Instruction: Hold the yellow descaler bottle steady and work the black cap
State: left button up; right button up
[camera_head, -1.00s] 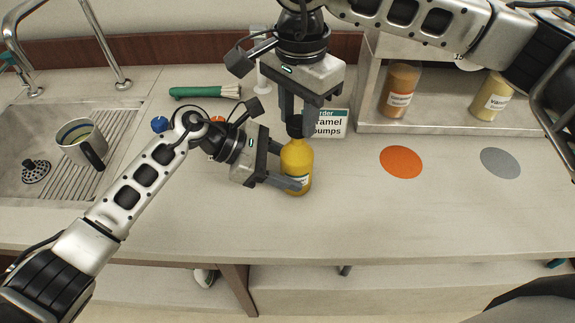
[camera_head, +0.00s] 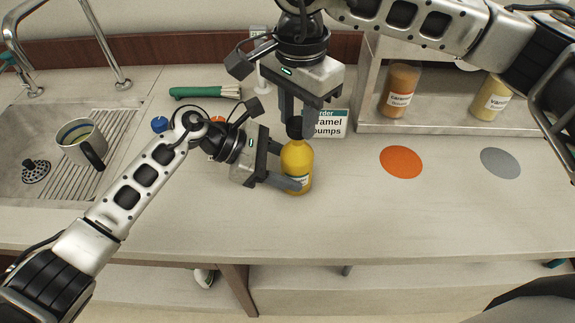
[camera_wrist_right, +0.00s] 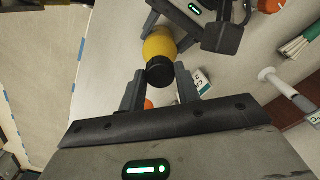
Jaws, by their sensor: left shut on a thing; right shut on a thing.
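The yellow descaler bottle (camera_head: 297,167) stands upright on the counter in the head view. My left gripper (camera_head: 287,168) is shut around its body from the left. The black cap (camera_head: 294,128) is on top of the bottle's neck. My right gripper (camera_head: 295,118) comes down from above and is shut on the cap. In the right wrist view the cap (camera_wrist_right: 160,70) sits between my right gripper's fingers (camera_wrist_right: 160,88), with the yellow bottle (camera_wrist_right: 160,42) beyond it. The cap's contact with the neck is partly hidden by the fingers.
An order sign (camera_head: 330,124) stands just behind the bottle. A sink (camera_head: 40,135) with a mug (camera_head: 78,140) is at left. A green-handled brush (camera_head: 200,92) lies behind. A shelf with bottles is at right. Orange (camera_head: 401,162) and grey (camera_head: 500,162) discs mark clear counter.

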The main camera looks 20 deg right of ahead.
jog(key=shift+f, duration=0.95)
jog(key=m, duration=2.2)
jog(key=shift+w+d+m, duration=0.1)
jog(key=shift+m, duration=0.3)
jog(key=m, duration=0.8)
jog(key=shift+m, duration=0.4)
jog(key=m, duration=1.2)
jog(key=o, duration=0.8)
jog(key=shift+o, duration=0.2)
